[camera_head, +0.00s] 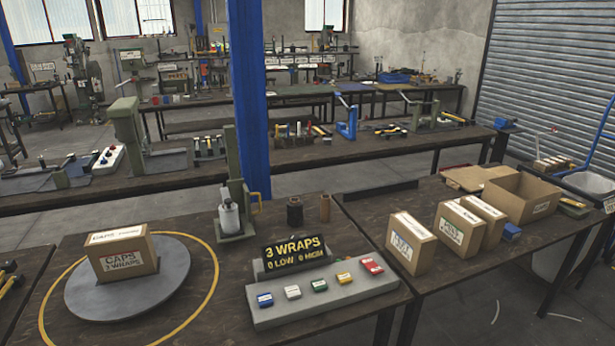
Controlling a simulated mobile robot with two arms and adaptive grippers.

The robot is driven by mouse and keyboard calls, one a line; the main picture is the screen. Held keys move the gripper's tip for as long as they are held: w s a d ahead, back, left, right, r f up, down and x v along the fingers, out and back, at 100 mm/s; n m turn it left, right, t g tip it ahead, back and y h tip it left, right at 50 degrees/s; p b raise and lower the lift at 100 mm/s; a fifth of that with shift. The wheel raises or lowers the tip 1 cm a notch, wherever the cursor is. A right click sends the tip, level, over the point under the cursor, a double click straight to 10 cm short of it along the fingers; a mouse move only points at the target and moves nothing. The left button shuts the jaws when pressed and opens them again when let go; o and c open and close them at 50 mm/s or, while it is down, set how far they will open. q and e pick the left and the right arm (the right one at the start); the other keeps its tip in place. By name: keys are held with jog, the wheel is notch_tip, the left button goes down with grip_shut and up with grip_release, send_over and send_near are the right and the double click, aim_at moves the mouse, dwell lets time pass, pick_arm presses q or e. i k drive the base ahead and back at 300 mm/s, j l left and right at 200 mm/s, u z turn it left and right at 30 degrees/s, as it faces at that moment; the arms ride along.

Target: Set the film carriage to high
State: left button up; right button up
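A green upright stand (234,165) carries a pale film roll (229,218) low down near its base, apparently the film carriage. In front is a grey control panel (325,308) with blue (265,300), white (292,292), green (319,285), yellow (344,278) and red (372,266) buttons. Their labels are too small to read. Its black display (294,252) reads "3 WRAPS, 0 LOW, 0 HIGH". A carton (124,254) labelled "CAPS 3 WRAPS" sits on the round grey turntable (170,293) at the left. Neither gripper shows.
A yellow ring (214,290) is marked around the turntable. Two dark and brown cylinders (295,211) stand behind the panel. Several cartons (411,243) and an open box (520,197) are on the right table. A blue post (247,90) rises behind the stand.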

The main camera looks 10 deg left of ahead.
aim_at(240, 192)
jog(key=l+u, duration=0.15)
jog(key=u, duration=0.3)
jog(key=l+u, duration=0.15)
jog(key=u, duration=0.35)
jog(key=l+u, duration=0.15)
jog(key=l, duration=0.4)
jog(key=l+u, duration=0.2)
jog(key=l, duration=0.35)
jog(key=k+l+u, duration=0.15)
jog(key=l, duration=0.35)
jog(key=l+u, duration=0.2)
jog(key=l, duration=0.5)
jog(key=i+j+z, duration=0.25)
jog(key=i+j, duration=0.15)
jog(key=i+j+z, duration=0.2)
jog(key=i+j, duration=0.15)
jog(key=j, duration=0.1)
